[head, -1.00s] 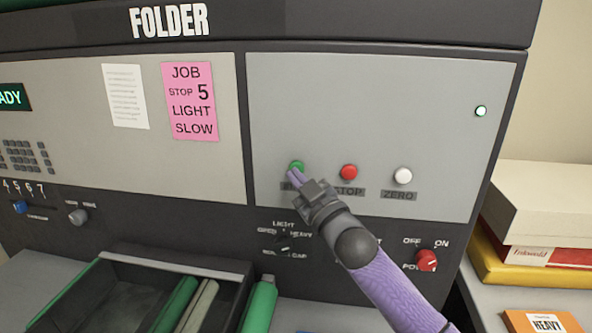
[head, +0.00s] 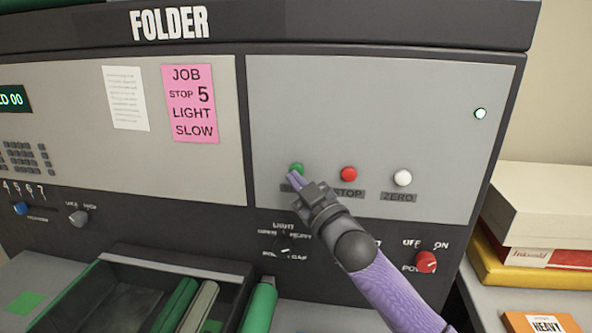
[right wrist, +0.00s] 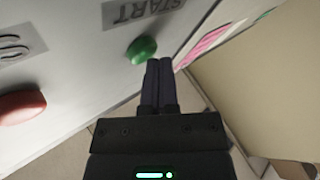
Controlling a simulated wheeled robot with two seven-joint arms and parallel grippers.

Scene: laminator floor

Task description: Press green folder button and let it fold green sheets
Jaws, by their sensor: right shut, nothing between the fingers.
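The green button (head: 297,168) is on the grey right panel of the folder (head: 300,100). It also shows in the right wrist view (right wrist: 141,49), beside a START label (right wrist: 150,12). My right gripper (head: 292,177) is shut and empty, its fingertips just below the green button. In the right wrist view its fingertips (right wrist: 160,61) are close beside the button; I cannot tell if they touch it. The display (head: 12,99) is cut off and reads "ED 00". A small green sheet (head: 25,302) lies on the grey surface at lower left. My left gripper is not in view.
A red STOP button (head: 348,174) and a white ZERO button (head: 402,177) are right of the green one. A red power knob (head: 426,261) is lower right. Boxes (head: 540,205) are stacked at right. A dark tray (head: 180,267) with green rollers is below.

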